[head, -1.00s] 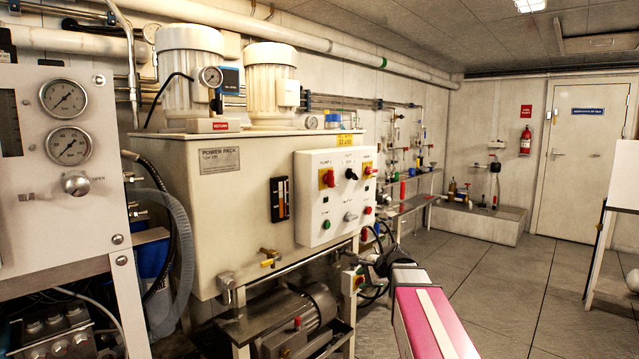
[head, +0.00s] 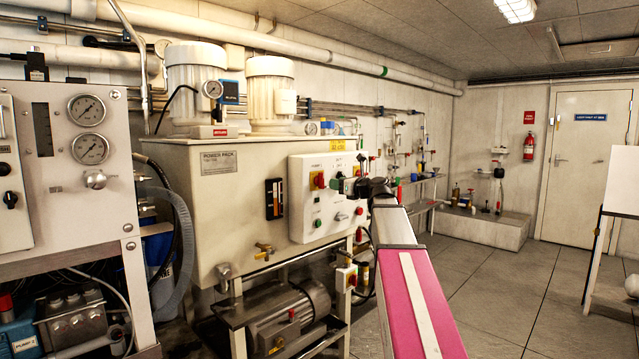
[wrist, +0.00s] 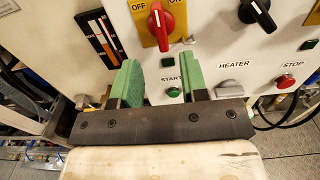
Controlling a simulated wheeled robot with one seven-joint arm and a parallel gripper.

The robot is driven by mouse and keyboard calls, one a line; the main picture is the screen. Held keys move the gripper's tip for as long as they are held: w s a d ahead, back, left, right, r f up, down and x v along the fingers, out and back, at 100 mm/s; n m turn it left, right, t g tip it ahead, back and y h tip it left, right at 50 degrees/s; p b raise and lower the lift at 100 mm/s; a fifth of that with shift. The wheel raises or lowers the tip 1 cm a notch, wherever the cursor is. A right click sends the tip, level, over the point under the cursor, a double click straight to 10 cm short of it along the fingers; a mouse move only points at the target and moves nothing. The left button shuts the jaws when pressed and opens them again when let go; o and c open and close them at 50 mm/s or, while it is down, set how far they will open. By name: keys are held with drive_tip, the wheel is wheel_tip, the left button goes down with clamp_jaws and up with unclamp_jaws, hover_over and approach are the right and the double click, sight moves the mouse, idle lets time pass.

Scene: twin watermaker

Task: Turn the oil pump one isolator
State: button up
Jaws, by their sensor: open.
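The pump one isolator is a red rotary handle (wrist: 160,20) on a yellow plate marked OFF and ON, at the top of the wrist view. In the head view the red isolator handle (head: 319,180) sits at the upper left of the white control box (head: 300,228). My gripper (wrist: 158,80) is open and empty, its two green fingers apart. In the wrist view the fingertips are below the handle, at the height of the green start button (wrist: 173,92), and not around the handle. In the head view my gripper (head: 346,186) is in front of the box's right half.
A black rotary switch (wrist: 257,12), a grey heater switch (wrist: 232,87) and a red stop button (wrist: 286,82) are on the same panel. The power pack tank (head: 215,210) stands behind it. Clear floor (head: 500,290) lies at the right.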

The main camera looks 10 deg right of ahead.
sight(322, 181)
drive_tip(key=x, duration=0.9)
clamp_jaws()
